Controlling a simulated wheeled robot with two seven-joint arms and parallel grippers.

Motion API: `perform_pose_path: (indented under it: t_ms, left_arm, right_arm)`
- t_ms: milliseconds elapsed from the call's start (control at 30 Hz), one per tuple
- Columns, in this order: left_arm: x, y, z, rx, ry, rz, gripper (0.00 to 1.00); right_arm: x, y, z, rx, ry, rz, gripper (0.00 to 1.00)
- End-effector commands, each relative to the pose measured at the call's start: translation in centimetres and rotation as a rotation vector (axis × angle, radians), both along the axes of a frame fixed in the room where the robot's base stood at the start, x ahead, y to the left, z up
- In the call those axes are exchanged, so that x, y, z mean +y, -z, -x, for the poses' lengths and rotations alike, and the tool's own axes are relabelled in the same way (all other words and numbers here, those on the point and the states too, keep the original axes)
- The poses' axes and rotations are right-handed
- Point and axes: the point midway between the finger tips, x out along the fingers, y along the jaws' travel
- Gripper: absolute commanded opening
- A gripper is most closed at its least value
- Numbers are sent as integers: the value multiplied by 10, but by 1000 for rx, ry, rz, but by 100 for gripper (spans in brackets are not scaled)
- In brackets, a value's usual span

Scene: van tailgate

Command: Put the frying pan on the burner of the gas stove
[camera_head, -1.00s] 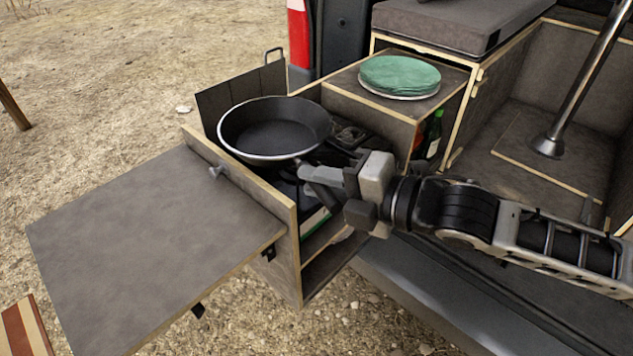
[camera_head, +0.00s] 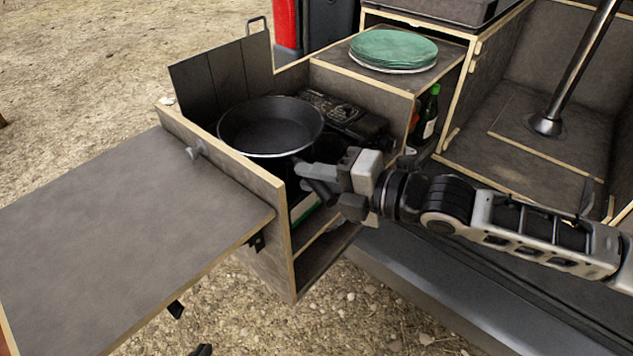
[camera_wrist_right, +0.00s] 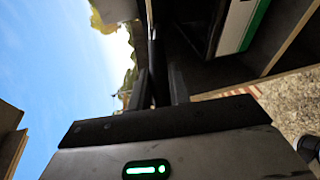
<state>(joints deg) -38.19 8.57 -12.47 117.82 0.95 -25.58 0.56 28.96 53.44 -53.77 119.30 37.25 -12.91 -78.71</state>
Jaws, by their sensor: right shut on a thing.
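The black frying pan (camera_head: 270,128) is level in the head view, over the open drawer box behind its front panel. My right gripper (camera_head: 318,178) is shut on the pan's handle, at the pan's near right side. The gas stove (camera_head: 345,115) is a dark unit in the drawer, behind and to the right of the pan. The pan hides part of it, and I cannot make out the burner clearly. In the right wrist view, my right gripper's dark fingers (camera_wrist_right: 160,88) show at the handle. My left gripper is not in view.
The drawer's wooden front panel (camera_head: 225,160) and a dark folding screen (camera_head: 222,78) border the pan. A grey side table (camera_head: 120,230) extends left. Green plates (camera_head: 393,48) sit on the cabinet behind, with a bottle (camera_head: 428,112) below. A metal post (camera_head: 580,70) stands at right.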

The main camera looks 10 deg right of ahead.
Motion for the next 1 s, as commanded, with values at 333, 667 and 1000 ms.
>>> perform_pose_path:
  t_ms: [333, 667, 1000]
  left_arm:
    - [0, 1, 1, -1, 2, -2, 0]
    - [0, 0, -1, -5, 1, -3, 0]
    - [0, 8, -3, -8, 2, -1, 0]
  right_arm:
    - [0, 1, 0, 0, 0, 0, 41]
    - [-5, -1, 3, 0, 1, 3, 41]
    - [-54, -11, 43, 3, 2, 8, 41]
